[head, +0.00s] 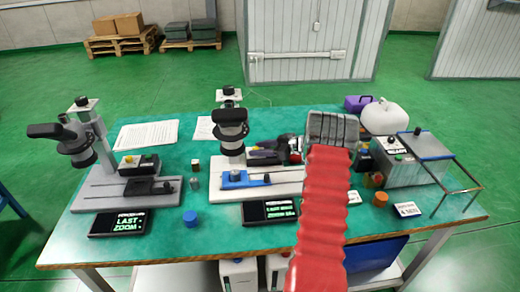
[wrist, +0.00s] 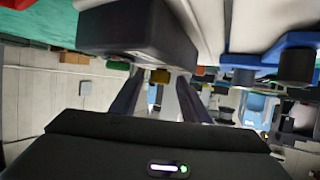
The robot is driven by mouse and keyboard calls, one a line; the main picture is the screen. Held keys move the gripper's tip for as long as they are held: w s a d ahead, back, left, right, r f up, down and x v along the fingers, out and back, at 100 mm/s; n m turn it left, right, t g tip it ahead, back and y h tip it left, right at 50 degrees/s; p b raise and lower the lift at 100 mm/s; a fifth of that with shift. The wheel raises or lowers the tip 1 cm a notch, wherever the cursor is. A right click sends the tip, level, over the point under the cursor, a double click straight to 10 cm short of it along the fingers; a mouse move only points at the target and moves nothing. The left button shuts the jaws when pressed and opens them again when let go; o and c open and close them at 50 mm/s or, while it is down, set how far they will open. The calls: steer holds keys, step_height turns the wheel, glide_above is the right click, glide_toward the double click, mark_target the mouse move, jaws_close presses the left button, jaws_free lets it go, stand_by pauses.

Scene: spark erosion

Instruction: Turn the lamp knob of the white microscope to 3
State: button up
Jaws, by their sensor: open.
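The white microscope (head: 229,131) stands mid-table in the head view, with a black head on a white base (head: 272,192) that carries a blue clamp (head: 236,180). Its black lamp box (head: 263,157) lies behind the base, partly hidden by my arm. No dial number is readable.
A grey microscope (head: 76,145) with its own black box (head: 138,165) stands left. My red-sleeved arm crosses the table's right half. In the wrist view the blue clamp (wrist: 295,60) is close right.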

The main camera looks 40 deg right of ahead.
steer(key=c, duration=1.1)
steer(key=shift+o, duration=0.2)
steer(key=shift+s+a+m+h, duration=0.1)
steer(key=shift+a+m+h, duration=0.05)
steer(key=shift+m+h, duration=0.35)
steer(key=shift+a+m+t+h, duration=0.15)
steer(key=shift+m+t+h, duration=0.2)
steer(key=shift+m+h, duration=0.65)
steer(key=shift+a+m+t+h, duration=0.15)
steer(key=shift+m+t+h, duration=0.2)
steer(key=shift+m+h, duration=0.6)
steer(key=shift+a+m+g+h, duration=0.2)
steer(key=shift+m+h, duration=0.7)
steer(key=shift+h, duration=0.3)
steer(key=shift+a+m+g+h, duration=0.1)
steer(key=shift+m+g+h, duration=0.1)
steer(key=shift+m+h, duration=1.15)
steer(key=shift+h, duration=0.4)
steer(key=o, duration=1.1)
steer(key=shift+c, duration=0.2)
